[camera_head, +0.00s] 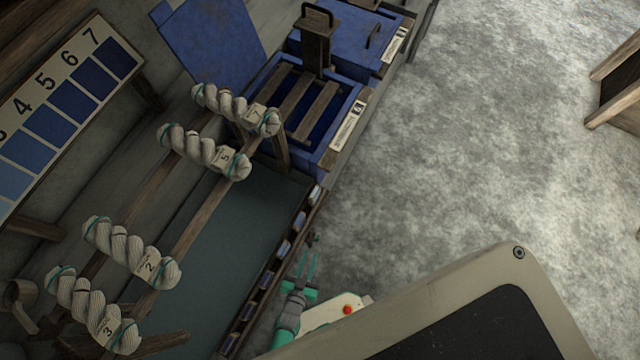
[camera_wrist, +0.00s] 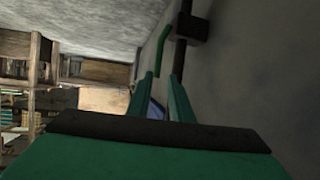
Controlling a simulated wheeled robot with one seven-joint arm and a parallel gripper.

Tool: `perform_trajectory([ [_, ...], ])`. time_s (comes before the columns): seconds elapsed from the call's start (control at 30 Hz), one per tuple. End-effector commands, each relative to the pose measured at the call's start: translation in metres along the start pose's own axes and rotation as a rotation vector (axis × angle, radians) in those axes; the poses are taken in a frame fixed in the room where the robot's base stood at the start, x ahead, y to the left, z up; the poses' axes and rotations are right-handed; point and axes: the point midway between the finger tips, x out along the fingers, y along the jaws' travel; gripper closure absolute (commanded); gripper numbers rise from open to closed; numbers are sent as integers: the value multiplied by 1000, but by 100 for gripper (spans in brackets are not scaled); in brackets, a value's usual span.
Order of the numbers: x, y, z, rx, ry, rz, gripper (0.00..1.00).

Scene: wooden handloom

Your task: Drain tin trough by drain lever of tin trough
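A long grey-teal trough (camera_head: 215,265), which looks like the tin trough, lies under the skein rack in the head view. My gripper (camera_head: 308,262) is green and sits just right of the trough's long side, over the floor. Ahead of the fingers, the wrist view shows a dark rod with a block (camera_wrist: 190,27) and a bent green bar (camera_wrist: 163,42). I cannot tell which of these is the drain lever. A small dark part (camera_head: 314,238) shows near the fingertips in the head view.
Several numbered skeins, one marked 2 (camera_head: 130,252), hang on wooden rails over the trough. Blue vats, one with slats (camera_head: 325,140), stand beyond it. A row of blue swatches (camera_head: 283,250) lines the trough's side. Grey floor (camera_head: 460,160) on the right is open.

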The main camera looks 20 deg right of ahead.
Motion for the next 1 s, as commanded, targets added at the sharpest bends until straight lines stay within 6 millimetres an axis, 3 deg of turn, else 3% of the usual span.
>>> perform_trajectory([
  [0.5,85,8,-2,7,1,20,81],
  [0.7,100,3,-1,4,0,9,81],
  [1.0,105,2,-1,2,-1,6,81],
])
